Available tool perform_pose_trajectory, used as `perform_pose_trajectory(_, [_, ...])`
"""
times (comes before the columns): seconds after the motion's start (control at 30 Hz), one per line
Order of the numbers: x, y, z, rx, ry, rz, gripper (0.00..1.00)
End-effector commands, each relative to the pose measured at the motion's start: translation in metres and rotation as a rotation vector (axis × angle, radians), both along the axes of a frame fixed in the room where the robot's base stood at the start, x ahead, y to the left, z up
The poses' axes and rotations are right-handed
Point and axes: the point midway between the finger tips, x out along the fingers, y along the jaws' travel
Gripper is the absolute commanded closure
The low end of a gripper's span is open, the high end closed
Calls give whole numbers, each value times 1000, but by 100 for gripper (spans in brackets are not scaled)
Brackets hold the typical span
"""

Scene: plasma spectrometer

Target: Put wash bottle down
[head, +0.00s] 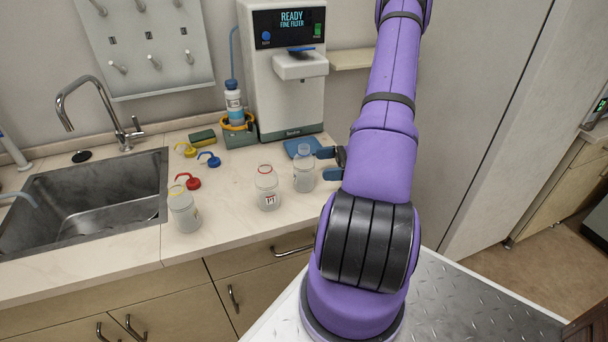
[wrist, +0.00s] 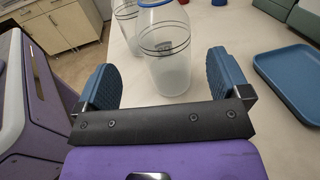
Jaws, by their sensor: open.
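A clear wash bottle with an open neck (head: 304,174) stands upright on the counter, just left of my gripper (head: 325,163). In the wrist view this bottle (wrist: 168,65) has a blue rim and dark ring lines. It stands in line with the gap between the two blue fingers of my gripper (wrist: 162,64). The fingers are apart with nothing clamped. Whether the bottle is partly inside the gap I cannot tell. A second bottle with a red rim (head: 267,190) and a third bottle (head: 184,212) stand to its left.
Loose red (head: 188,182), blue (head: 208,160) and yellow (head: 185,150) spout caps lie near the sink (head: 95,200). A blue tray (head: 300,147) lies behind the near bottle. A water purifier (head: 285,70) and a boxed, blue-capped bottle (head: 234,103) stand at the back. The counter front is clear.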

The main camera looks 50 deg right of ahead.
Motion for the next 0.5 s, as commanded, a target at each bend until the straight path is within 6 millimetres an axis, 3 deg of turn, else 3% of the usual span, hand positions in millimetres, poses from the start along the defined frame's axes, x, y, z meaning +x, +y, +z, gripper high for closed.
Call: perform_pose_trajectory(0.5, [40,36,4,0,0,4,6])
